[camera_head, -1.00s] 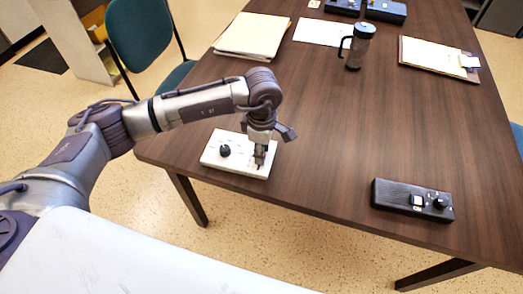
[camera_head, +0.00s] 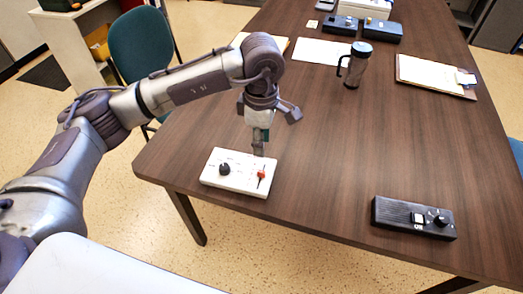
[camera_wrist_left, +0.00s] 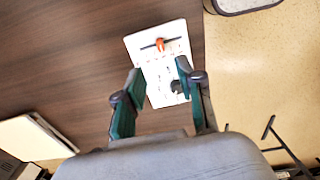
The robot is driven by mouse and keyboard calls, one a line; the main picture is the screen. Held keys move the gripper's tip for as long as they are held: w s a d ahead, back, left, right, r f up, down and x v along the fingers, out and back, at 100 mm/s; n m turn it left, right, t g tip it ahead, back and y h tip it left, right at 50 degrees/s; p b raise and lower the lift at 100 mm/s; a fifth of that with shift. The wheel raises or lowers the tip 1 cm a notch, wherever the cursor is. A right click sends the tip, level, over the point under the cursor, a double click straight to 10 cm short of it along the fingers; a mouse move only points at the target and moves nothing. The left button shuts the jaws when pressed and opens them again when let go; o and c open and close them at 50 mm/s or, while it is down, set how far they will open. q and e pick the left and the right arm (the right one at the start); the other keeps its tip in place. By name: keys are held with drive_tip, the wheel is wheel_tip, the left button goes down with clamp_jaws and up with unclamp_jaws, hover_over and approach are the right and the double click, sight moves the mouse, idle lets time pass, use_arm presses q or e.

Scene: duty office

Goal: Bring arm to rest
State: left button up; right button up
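My left arm reaches in from the left in the head view. Its left gripper (camera_head: 259,150) points down just above the far right part of a white control box (camera_head: 240,182) on the table. The box has a black knob (camera_head: 224,169) and an orange-red knob or slider (camera_head: 261,174). In the left wrist view the gripper's two green-sided fingers (camera_wrist_left: 160,72) are apart with nothing between them. The white box (camera_wrist_left: 137,41) lies beyond them, with its orange part (camera_wrist_left: 160,44) in sight. My right gripper is not in view.
The brown table (camera_head: 330,150) is clear right of the white box. A black control box (camera_head: 413,218) lies near the front edge. A mug (camera_head: 355,66), a clipboard (camera_head: 428,72) and papers (camera_head: 318,50) are farther back. A green chair (camera_head: 142,50) stands at left.

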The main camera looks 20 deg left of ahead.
use_arm(q)
drive_tip(key=shift+r, duration=0.3)
